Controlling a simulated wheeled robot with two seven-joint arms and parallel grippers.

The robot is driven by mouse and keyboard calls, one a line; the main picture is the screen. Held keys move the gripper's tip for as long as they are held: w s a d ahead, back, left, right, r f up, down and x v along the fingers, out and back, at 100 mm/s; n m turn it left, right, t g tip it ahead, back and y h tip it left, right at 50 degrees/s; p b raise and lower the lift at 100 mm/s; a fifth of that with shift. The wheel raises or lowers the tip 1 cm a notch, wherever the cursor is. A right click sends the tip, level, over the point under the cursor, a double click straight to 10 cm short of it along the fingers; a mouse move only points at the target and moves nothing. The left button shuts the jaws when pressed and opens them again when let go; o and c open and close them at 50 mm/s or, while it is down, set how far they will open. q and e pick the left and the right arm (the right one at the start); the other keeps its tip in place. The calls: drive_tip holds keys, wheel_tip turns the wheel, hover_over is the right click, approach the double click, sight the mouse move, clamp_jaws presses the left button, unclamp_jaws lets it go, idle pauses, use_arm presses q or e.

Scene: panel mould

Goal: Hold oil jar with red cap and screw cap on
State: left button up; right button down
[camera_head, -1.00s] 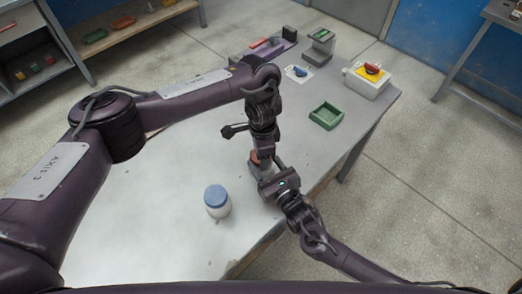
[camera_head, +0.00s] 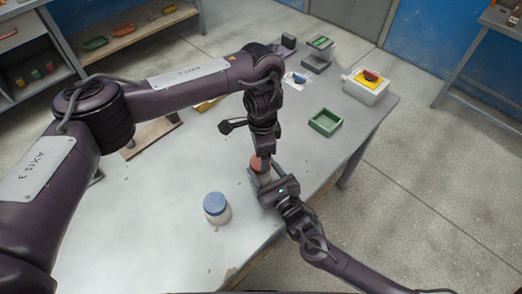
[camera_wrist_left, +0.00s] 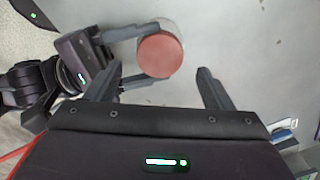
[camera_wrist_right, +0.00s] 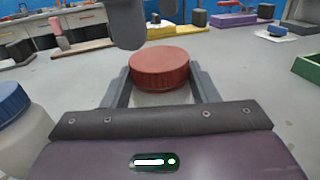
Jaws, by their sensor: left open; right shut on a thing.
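The oil jar with the red cap (camera_head: 258,163) stands on the grey table near its right front edge. The red cap (camera_wrist_right: 159,68) sits level on top of the jar, and it also shows from above in the left wrist view (camera_wrist_left: 160,56). My right gripper (camera_head: 262,176) is shut around the jar's body below the cap, one finger on each side. My left gripper (camera_head: 264,155) points down over the cap, open, with its fingers (camera_wrist_left: 161,72) apart on either side of it. Whether the cap's thread is engaged is hidden.
A white jar with a blue cap (camera_head: 215,208) stands close to the left of the held jar. The table's left front is clear.

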use_arm(q)
drive_tip(key=o, duration=0.6)
drive_tip(key=shift+c, duration=0.2)
wheel_tip(320, 180, up, 12)
drive_tip(key=shift+s+d, duration=0.15)
drive_tip(key=shift+s, duration=0.05)
use_arm(e)
drive_tip(key=shift+c, duration=2.3)
unclamp_jaws()
drive_tip(key=shift+s, duration=0.1)
drive_tip(key=shift+s+d, duration=0.25)
drive_tip(key=shift+s, duration=0.05)
drive_tip(key=b+v, duration=0.1)
drive_tip(key=v, duration=0.4)
drive_tip(key=shift+s+d, duration=0.15)
drive_tip(key=shift+s, duration=0.15)
use_arm(q)
drive_tip(key=shift+f, duration=0.6)
use_arm(e)
drive_tip(key=shift+s+d, duration=0.3)
drive_tip(key=shift+s, duration=0.25)
